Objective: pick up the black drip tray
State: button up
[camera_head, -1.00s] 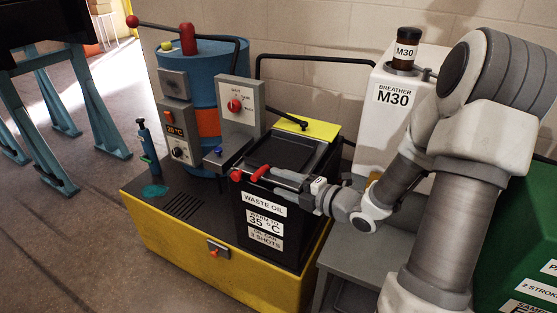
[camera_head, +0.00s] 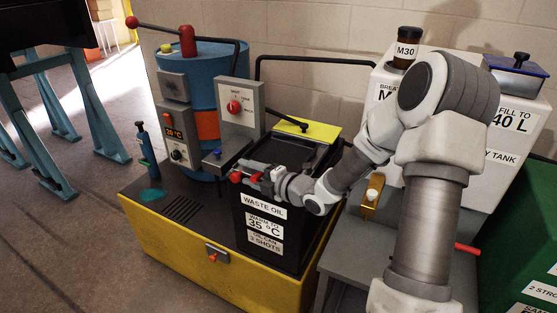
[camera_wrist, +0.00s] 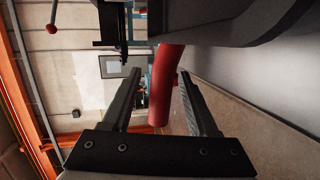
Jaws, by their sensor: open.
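A black tray-like top (camera_head: 285,150) with a dark recess sits on the black waste oil bin (camera_head: 262,215); I take it as the drip tray, though its edges blend with the bin. A red handle (camera_head: 235,177) shows at its front left. My gripper (camera_head: 247,176) is at this handle and covers part of it. A dark grey surface (camera_wrist: 215,22) fills the upper right there. Contact cannot be told.
The bin stands on a yellow-sided base (camera_head: 185,248) beside a blue drum (camera_head: 210,75) and a grey control box (camera_head: 240,108). A yellow plate (camera_head: 310,132) lies behind the tray. A white tank (camera_head: 500,145) and grey bench (camera_head: 385,235) are to the right.

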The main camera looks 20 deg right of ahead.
grip_shut()
dwell(1.4)
